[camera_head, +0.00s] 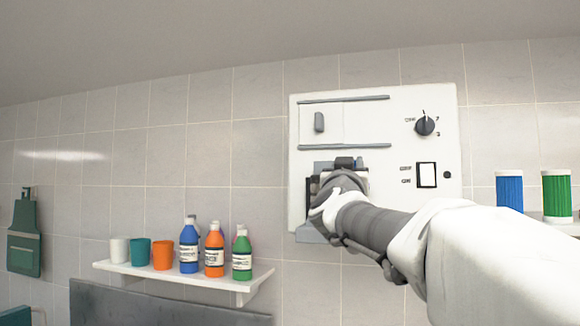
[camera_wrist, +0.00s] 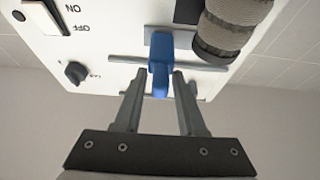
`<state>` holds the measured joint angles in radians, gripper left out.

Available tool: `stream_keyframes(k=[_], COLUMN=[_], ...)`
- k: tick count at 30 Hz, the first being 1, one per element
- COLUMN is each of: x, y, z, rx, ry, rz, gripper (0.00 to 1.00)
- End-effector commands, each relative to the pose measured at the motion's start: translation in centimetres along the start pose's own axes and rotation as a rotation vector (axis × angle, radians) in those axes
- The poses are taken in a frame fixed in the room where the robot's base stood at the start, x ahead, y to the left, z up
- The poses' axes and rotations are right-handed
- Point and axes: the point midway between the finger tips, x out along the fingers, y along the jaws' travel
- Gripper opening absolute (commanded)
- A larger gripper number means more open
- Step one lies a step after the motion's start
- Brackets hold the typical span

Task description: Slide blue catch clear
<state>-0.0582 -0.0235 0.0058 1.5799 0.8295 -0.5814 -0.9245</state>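The blue catch (camera_wrist: 160,66) shows in the wrist view on a grey rail of the white panel (camera_wrist: 110,22). My gripper (camera_wrist: 162,76) has its two fingers apart, one on each side of the catch's stem. Narrow gaps seem to show between stem and fingers, though contact near the tips is hard to judge. In the head view, my gripper (camera_head: 335,168) is at the lower left of the white panel (camera_head: 375,112). It hides the catch there.
The panel also carries a black knob (camera_head: 425,125), a rocker switch (camera_head: 427,175) and a grey tab (camera_head: 319,122). A grey ribbed cylinder (camera_wrist: 222,32) is close beside the catch. A shelf (camera_head: 200,278) with bottles and cups is at lower left. Blue (camera_head: 509,192) and green (camera_head: 557,197) rolls stand right.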

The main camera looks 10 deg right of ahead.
Motion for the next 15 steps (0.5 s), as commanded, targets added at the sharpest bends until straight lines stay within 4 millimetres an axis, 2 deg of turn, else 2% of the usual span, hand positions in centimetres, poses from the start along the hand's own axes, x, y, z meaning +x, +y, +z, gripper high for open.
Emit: stream_keyframes(k=[1, 2, 15], x=[0.05, 0.05, -0.26], y=[0.30, 0.30, 0.12], z=[0.10, 0.10, 0.08], rx=[-0.002, -0.002, -0.001], ry=[-0.001, -0.001, 0.000], rz=[0.006, 0.006, 0.003], gripper=[0.47, 0.52, 0.53])
